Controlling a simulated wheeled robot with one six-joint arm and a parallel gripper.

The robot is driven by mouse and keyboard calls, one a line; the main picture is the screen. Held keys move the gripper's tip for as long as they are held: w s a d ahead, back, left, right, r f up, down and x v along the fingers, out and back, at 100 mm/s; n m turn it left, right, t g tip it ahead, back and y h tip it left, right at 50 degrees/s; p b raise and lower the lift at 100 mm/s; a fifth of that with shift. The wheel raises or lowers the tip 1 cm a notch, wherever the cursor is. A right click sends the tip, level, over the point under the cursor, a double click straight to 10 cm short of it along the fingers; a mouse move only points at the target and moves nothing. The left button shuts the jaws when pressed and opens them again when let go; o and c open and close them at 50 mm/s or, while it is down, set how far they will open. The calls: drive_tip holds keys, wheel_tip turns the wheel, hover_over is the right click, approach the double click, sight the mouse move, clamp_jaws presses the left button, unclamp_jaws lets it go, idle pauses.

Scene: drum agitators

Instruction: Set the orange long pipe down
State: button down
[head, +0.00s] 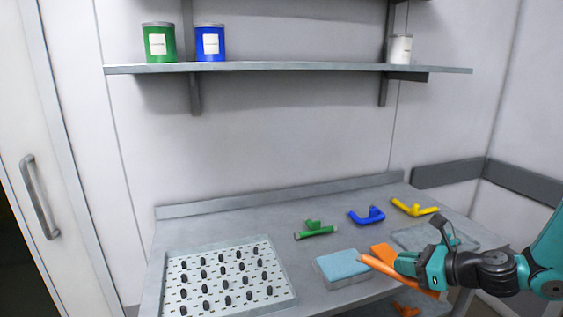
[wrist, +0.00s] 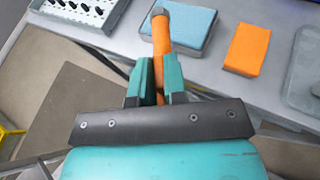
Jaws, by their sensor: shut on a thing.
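My gripper (head: 422,270) is at the right front of the grey bench. It is shut on an orange long pipe (head: 379,265), whose free end points left toward a light blue block. In the wrist view, the pipe (wrist: 161,38) sticks out forward between the two teal fingers of my gripper (wrist: 155,72). I cannot tell whether the tip touches the block. The pipe's rear part is partly hidden by my gripper.
The light blue block (head: 341,268) lies beside an orange block (head: 384,251). A pegged tray (head: 284,284) stands at left. Green (head: 316,231), blue (head: 366,216) and yellow (head: 414,207) pipe pieces lie farther back. A grey-blue flat tray (head: 464,237) is at right. Bare bench lies between tray and green piece.

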drive_tip(key=s+d+f+n+g+y, duration=0.1)
drive_tip(key=s+f, duration=0.6)
drive_tip(key=f, duration=0.3)
drive_tip(key=shift+b, duration=0.3)
drive_tip(key=shift+d+r+n, duration=0.1)
drive_tip(key=shift+n, duration=0.2)
